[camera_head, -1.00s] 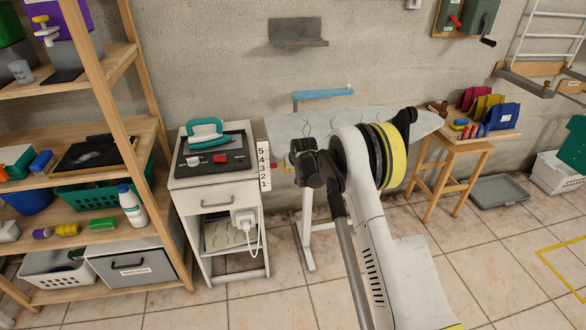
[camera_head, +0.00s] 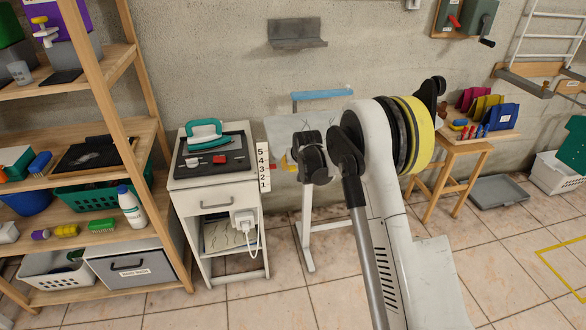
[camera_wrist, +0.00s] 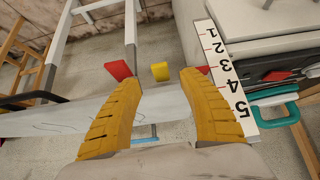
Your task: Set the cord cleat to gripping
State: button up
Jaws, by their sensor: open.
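No part is clearly recognisable as the cord cleat. A small red lever (camera_head: 455,20) on a wooden wall plate at the upper right of the head view may be it, but its setting is too small to tell. In the head view my gripper is mostly hidden by my arm, near the board's left end.
A white number scale (camera_head: 263,167) is beside the cabinet (camera_head: 212,202), which carries a teal iron (camera_head: 206,133). Shelves (camera_head: 125,135) stand left, a stool (camera_head: 458,150) right. Floor in front is clear.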

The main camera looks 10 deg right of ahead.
jog(key=v, duration=0.5)
jog(key=s+f+v, duration=0.2)
jog(key=v, duration=1.2)
jog(key=s+f+v, duration=0.2)
jog(key=s+v, duration=0.1)
jog(key=v, duration=1)
jog(key=s+f, duration=0.2)
jog(key=s, duration=2)
jog(key=shift+s+g, duration=0.3)
jog(key=shift+r, duration=0.1)
